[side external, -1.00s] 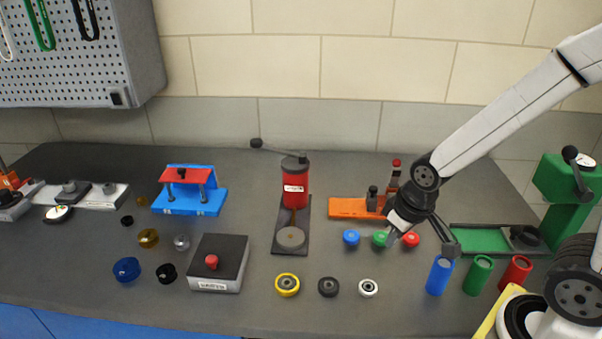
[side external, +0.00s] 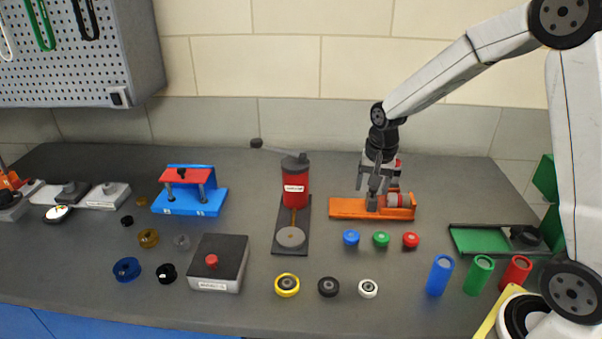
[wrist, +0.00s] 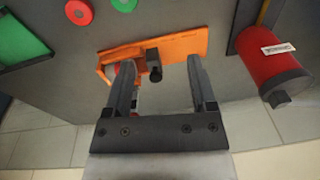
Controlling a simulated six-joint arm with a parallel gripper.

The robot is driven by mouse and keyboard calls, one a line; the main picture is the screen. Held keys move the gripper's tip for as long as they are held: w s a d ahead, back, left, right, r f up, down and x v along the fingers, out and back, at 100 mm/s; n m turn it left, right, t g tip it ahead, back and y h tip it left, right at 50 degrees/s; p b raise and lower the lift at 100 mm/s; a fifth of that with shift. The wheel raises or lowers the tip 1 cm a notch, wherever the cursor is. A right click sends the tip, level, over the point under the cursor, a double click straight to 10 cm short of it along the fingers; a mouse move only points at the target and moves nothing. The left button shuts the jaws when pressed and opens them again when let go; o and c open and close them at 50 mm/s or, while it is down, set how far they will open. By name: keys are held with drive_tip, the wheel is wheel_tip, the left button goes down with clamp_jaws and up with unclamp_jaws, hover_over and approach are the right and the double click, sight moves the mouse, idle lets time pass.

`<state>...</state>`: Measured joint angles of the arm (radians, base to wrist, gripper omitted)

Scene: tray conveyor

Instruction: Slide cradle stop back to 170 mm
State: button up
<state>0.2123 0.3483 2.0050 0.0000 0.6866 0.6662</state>
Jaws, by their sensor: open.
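The orange cradle (side external: 345,208) lies flat on the bench behind the coloured caps, and it also shows in the wrist view (wrist: 182,44). Its dark stop (side external: 372,203) stands partway along it, and the stop's black knob (wrist: 153,58) shows in the wrist view. My gripper (side external: 373,190) points down over the cradle at the stop. In the wrist view its fingers (wrist: 159,65) are open, one on each side of the stop, with gaps visible. I cannot tell whether a finger touches it. A red and grey part sits at the cradle's right end, partly hidden. No scale is readable.
Blue, green and red caps (side external: 381,239) lie in front of the cradle. The red press (side external: 295,187) stands to its left. A green tray (side external: 480,241) and coloured cylinders (side external: 440,275) are to the right. Bench behind the cradle is clear.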

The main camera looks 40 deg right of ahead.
sight(372, 197)
drive_tip(key=w+d+m, duration=0.2)
drive_tip(key=d, duration=0.1)
drive_tip(key=w+d+m, duration=0.2)
drive_tip(key=d+m, duration=0.1)
drive_tip(key=w+d+m+g, duration=0.1)
drive_tip(key=w+d+m, duration=0.1)
drive_tip(key=d+m, duration=0.1)
drive_tip(key=shift+d+f, duration=0.1)
drive_tip(key=shift+d, duration=0.35)
drive_tip(key=shift+f, duration=3.9)
clamp_jaws()
